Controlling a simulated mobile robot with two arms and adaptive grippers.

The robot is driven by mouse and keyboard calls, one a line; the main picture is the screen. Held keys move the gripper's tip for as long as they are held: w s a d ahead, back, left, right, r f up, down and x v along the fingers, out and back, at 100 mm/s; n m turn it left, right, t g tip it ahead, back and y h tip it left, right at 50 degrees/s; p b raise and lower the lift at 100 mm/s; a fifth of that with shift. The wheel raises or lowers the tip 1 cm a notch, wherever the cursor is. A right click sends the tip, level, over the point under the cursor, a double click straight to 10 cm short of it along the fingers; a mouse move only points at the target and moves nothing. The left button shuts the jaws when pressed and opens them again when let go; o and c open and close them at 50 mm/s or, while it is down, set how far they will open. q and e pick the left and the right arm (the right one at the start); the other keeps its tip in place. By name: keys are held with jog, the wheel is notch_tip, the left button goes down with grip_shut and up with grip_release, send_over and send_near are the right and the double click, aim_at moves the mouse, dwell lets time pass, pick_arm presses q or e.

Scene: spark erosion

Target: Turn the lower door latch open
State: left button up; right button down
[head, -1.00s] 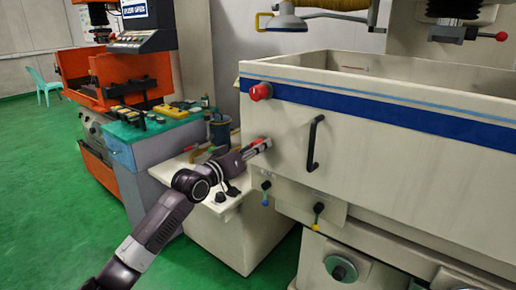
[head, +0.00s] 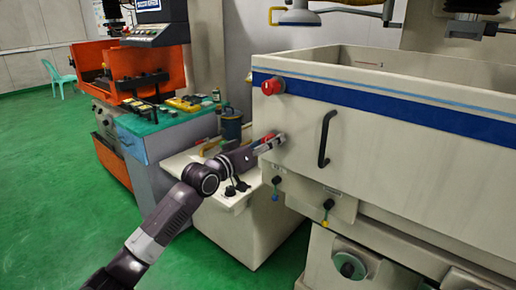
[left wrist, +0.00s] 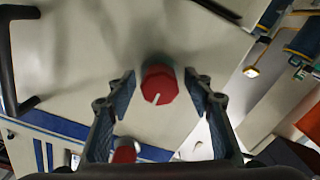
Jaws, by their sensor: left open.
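The lower door latch is a red knob with a white mark (left wrist: 159,86), centred in the left wrist view on the cream door. My left gripper (left wrist: 159,93) is open, with one finger on each side of the knob and small gaps visible. In the head view, my left gripper (head: 274,142) reaches the door's left end and largely hides the lower latch. The upper latch, another red knob (head: 271,86), sits above it at the blue stripe. It also shows low in the left wrist view (left wrist: 125,151), partly cut by my gripper. My right gripper is not in view.
A black door handle (head: 326,138) stands out to the right of the latches. Small valves (head: 276,188) with coloured levers are below. A cluttered cream side table (head: 190,172) lies under my left forearm. Green floor is open at left.

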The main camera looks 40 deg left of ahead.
pick_arm(q)
jog(key=s, duration=1.1)
jog(key=shift+s+a, duration=0.25)
jog(key=shift+a, duration=0.2)
jog(key=shift+f, duration=0.1)
